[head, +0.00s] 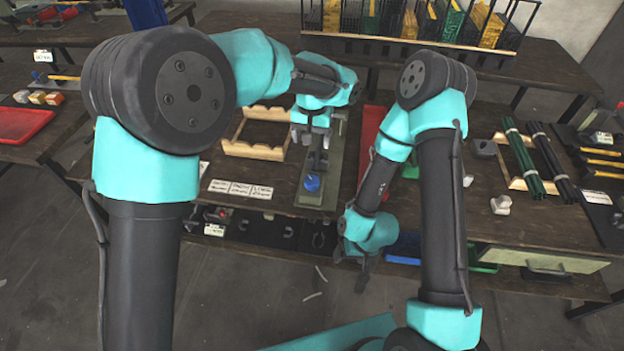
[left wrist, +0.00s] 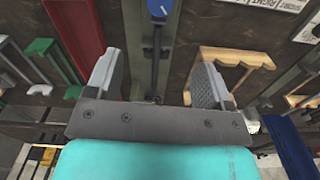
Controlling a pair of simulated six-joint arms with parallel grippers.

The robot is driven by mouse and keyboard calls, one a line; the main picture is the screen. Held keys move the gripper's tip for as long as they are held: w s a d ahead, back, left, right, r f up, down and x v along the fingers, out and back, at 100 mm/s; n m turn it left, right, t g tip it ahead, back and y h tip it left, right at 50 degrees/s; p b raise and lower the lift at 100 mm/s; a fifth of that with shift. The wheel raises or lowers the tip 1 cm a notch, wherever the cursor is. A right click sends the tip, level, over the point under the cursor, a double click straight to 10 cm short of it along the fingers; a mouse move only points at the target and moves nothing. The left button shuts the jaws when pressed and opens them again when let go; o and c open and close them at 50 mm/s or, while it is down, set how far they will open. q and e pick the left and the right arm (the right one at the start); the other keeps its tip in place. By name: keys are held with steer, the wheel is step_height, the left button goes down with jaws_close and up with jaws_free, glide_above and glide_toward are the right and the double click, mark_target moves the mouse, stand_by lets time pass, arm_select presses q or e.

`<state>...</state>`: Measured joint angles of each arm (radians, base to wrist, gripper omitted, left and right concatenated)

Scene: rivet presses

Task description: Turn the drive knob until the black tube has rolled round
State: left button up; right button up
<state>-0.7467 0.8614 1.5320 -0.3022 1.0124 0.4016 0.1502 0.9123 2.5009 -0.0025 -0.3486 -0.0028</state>
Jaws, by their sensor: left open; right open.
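A blue drive knob (head: 312,183) sits at the near end of a grey-green base plate (head: 318,200) on the bench. It also shows at the top of the left wrist view (left wrist: 158,9), with a thin dark shaft (left wrist: 155,50) running from it towards my gripper. I cannot tell whether a dark part behind the knob is the black tube. My left gripper (head: 311,140) is over the far part of the plate; in the left wrist view its fingers (left wrist: 157,88) are apart and empty. My right gripper (head: 362,280) hangs by the bench's front edge, open, away from the knob.
A wooden frame (head: 228,148) lies left of the plate, with white label cards (head: 240,188) in front. A red tray (head: 371,130) lies to the right. Bundles of green tubes (head: 523,160) and black tubes (head: 556,163) lie farther right. A wire rack (head: 420,22) stands behind.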

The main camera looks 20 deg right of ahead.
mark_target(312, 180)
arm_select(q)
steer(key=shift+f, duration=0.1)
step_height(312, 180, down, 17)
steer(key=shift+f, duration=0.1)
stand_by(0.6)
steer(key=shift+c, duration=0.2)
steer(key=c, duration=0.9)
